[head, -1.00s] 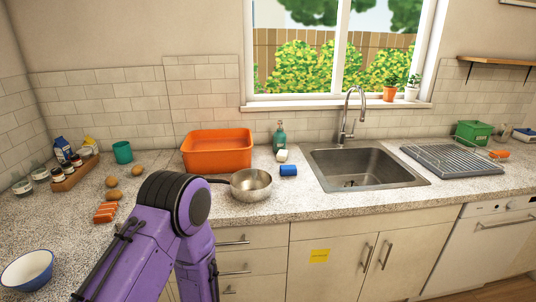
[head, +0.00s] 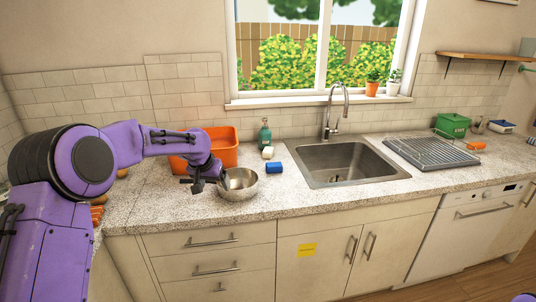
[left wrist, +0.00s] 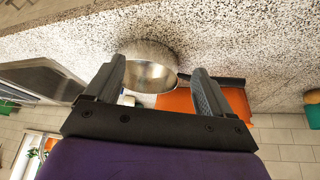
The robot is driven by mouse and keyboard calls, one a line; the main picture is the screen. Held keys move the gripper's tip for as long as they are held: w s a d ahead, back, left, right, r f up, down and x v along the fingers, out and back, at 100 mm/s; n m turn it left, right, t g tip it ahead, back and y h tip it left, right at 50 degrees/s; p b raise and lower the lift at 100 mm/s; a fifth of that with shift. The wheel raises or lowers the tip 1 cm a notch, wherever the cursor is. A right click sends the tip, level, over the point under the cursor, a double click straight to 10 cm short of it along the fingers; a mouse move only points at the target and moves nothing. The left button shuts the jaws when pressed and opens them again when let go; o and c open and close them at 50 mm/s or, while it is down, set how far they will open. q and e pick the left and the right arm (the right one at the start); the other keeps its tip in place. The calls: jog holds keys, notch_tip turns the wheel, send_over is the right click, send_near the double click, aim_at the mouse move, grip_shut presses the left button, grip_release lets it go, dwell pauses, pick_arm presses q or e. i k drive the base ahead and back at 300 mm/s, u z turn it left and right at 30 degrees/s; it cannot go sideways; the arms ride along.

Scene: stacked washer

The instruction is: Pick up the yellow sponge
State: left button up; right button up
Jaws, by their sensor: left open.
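I cannot make out a yellow sponge for certain. A small cream-coloured item (head: 268,152) and a blue item (head: 274,168) lie on the counter left of the sink; their kinds are unclear. My left gripper (head: 198,187) is at the left side of the metal pan (head: 239,186), pointing down. In the left wrist view, the gripper (left wrist: 158,67) is open and empty, with the pan (left wrist: 150,72) showing between and beyond its fingers. My right gripper is not visible.
An orange tub (head: 223,150) stands behind my left forearm. A green soap bottle (head: 265,134) is near the wall. The sink (head: 345,163), a drying rack (head: 430,153), a green box (head: 453,126) and an orange item (head: 475,146) are to the right. The front counter strip is bare.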

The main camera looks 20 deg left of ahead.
aim_at(267, 152)
jog(key=i, duration=1.5)
